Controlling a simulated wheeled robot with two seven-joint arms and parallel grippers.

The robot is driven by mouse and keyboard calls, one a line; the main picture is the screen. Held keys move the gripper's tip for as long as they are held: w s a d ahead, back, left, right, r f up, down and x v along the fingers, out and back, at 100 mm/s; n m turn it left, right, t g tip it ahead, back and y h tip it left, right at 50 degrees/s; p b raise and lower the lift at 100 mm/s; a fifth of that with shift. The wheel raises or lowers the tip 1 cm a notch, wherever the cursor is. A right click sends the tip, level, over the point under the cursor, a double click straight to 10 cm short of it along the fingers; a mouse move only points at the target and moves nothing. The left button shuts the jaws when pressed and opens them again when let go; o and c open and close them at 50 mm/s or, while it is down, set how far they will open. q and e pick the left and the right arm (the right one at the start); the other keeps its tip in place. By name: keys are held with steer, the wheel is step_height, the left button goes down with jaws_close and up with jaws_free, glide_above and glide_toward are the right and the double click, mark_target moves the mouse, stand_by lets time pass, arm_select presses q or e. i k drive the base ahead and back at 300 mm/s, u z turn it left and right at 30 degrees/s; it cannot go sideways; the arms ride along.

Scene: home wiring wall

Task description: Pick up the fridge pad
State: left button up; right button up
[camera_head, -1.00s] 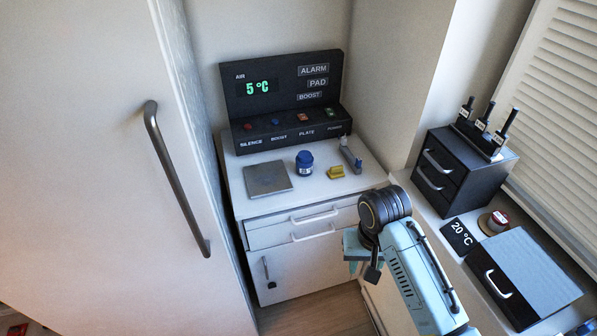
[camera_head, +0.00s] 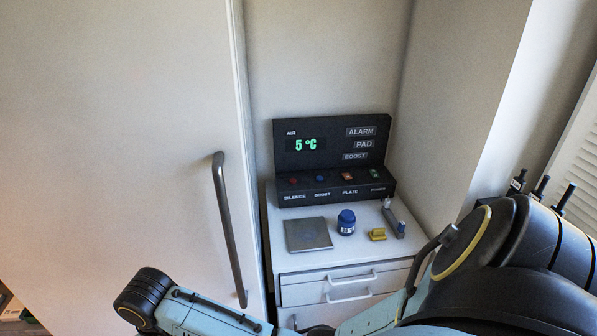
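Several small things lie on the white cabinet top (camera_head: 283,255) below the black control panel. A flat grey square plate (camera_head: 308,234) lies at the left. A small blue jar (camera_head: 346,222) with a white label stands right of it. A small yellow block (camera_head: 377,234) lies farther right, beside a grey handled tool (camera_head: 393,218). Nothing is labelled as the fridge pad, so I cannot tell for sure which thing it is. My arms show at the lower left and lower right. Neither gripper's fingers can be made out, and nothing on the cabinet top is touched.
The black control panel (camera_head: 330,150) reads 5 °C and has labels ALARM, PAD and BOOST. A tall white door (camera_head: 110,130) with a long dark handle (camera_head: 228,228) stands at the left. White drawers (camera_head: 300,291) sit below the top. Dark-handled tools (camera_head: 541,186) stand at right.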

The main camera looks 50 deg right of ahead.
mark_target(379, 234)
steer(key=u, duration=0.6)
steer(key=k, duration=0.9)
steer(key=z, duration=2.1)
steer(key=i, duration=1.65)
steer(key=z, duration=0.05)
